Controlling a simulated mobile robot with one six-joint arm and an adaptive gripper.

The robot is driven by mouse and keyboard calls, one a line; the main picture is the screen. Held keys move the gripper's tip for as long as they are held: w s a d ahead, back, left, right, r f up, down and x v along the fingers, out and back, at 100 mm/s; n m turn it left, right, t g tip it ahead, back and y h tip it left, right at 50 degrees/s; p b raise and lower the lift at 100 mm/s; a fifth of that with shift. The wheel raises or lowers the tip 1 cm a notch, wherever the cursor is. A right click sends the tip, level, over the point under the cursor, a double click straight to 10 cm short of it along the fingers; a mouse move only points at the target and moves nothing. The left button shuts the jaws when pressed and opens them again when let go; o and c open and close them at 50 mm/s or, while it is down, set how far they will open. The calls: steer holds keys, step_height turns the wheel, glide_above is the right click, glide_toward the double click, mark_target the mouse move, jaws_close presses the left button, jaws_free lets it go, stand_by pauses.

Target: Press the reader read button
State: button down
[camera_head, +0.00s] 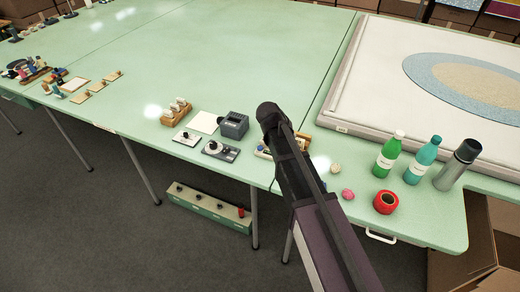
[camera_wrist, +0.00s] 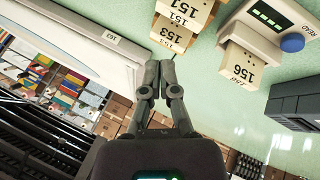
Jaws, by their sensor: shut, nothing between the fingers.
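In the wrist view the reader (camera_wrist: 243,32) is a pale box with a green-lit display and a round blue button (camera_wrist: 292,43) marked READ. A wooden tag 156 (camera_wrist: 238,73) sits at the reader's edge. My gripper (camera_wrist: 159,73) is shut and empty, its fingertips together left of the reader and below the tags 151 and 153 (camera_wrist: 174,36). The fingertips are apart from the button. In the head view my dark arm reaches over the table's front edge and hides most of the reader; the fingertips cannot be made out there.
The green table (camera_head: 200,80) carries a grey device (camera_head: 234,125) left of my arm. A large white frame (camera_head: 345,115) lies behind on the right. Bottles (camera_head: 388,155), a flask (camera_head: 457,165) and a red roll (camera_head: 386,202) stand right of my arm.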

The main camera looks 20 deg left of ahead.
steer(key=r+n+t, duration=0.1)
steer(key=t, duration=0.1)
glide_above(264, 143)
steer(key=s+a, duration=0.1)
steer(key=s, duration=0.2)
steer(key=shift+w+b, duration=0.25)
steer(key=shift+b, duration=0.05)
steer(key=shift+f, duration=0.1)
step_height(264, 143, down, 8)
steer(key=b, duration=0.8)
steer(key=shift+f+b, duration=0.25)
steer(key=shift+b, duration=0.15)
steer(key=shift+f, duration=0.2)
stand_by(0.7)
steer(key=shift+f+b, duration=0.25)
steer(key=shift+b, duration=0.2)
steer(key=shift+f+b, duration=0.45)
stand_by(0.9)
steer(key=shift+r, duration=0.1)
stand_by(0.3)
steer(key=shift+r+p, duration=0.8)
steer(key=shift+p, duration=0.1)
